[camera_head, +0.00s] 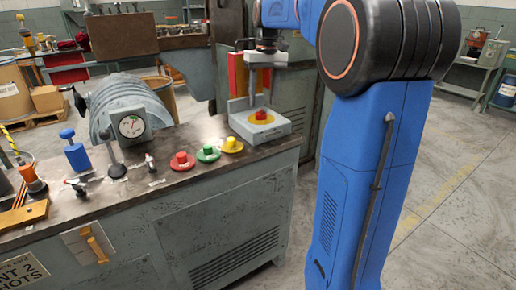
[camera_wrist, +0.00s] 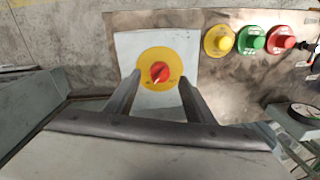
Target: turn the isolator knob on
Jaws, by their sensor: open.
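The isolator knob is a red knob (camera_wrist: 159,72) on a round yellow plate (camera_wrist: 150,55), set in a pale grey box. In the head view, the red knob (camera_head: 261,115) sits on the grey box (camera_head: 272,131) at the bench's right end. In the wrist view, a small white mark shows on the knob's lower left side. My gripper (camera_wrist: 160,82) is open, its two fingers apart on either side of the knob's centre. In the head view, my gripper (camera_head: 260,98) points down above the box. I cannot tell whether the fingers touch the plate.
Yellow (camera_head: 230,145), green (camera_head: 208,154) and red (camera_head: 182,161) buttons stand left of the box on the bench top (camera_head: 150,176). A pressure gauge (camera_head: 131,126) and a black-knobbed lever (camera_head: 112,150) stand farther left.

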